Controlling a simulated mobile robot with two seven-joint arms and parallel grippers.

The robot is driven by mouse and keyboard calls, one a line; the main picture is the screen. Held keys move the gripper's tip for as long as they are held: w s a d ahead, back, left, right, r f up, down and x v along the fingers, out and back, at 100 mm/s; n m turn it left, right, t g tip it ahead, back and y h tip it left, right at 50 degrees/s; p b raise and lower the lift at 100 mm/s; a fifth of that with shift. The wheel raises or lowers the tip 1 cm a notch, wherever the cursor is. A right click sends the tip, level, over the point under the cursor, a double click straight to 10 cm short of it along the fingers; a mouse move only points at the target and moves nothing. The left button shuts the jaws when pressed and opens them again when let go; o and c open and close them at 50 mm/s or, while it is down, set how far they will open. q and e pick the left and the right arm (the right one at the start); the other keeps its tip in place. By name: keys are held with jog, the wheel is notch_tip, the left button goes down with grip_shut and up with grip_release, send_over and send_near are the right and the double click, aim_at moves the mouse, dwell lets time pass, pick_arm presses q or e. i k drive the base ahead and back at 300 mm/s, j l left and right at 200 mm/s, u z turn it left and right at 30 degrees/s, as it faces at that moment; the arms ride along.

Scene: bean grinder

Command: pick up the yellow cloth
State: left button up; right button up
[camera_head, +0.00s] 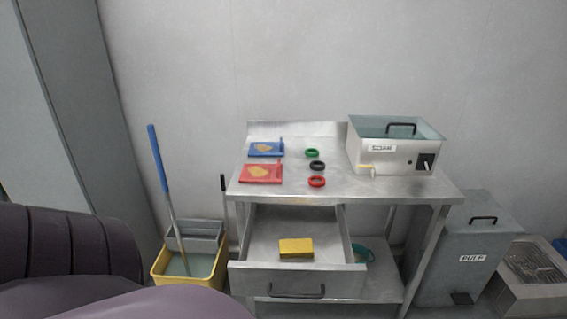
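The yellow cloth (296,248) looks like a small folded block. It lies in the open metal drawer (264,224) under the steel table, towards the drawer's front. The drawer is pulled out, and its dark handle (296,291) faces me. Neither of my grippers shows in the head view. A dark padded shape fills the lower left corner, and I cannot tell what it is.
The steel table (380,190) holds a blue tray (257,154), a red tray (250,173), green, black and red rings, and a metal box (365,159). A yellow mop bucket (215,276) stands left. A grey bin (450,245) labelled PULP stands right.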

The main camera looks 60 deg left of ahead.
aim_at(292, 248)
jog(key=k+j, duration=0.1)
jog(key=j, duration=0.35)
jog(key=k+j, duration=0.15)
jog(key=j, duration=0.25)
jog(key=k+j, duration=0.1)
jog(key=j, duration=0.35)
jog(key=k+j, duration=0.1)
jog(key=j, duration=0.3)
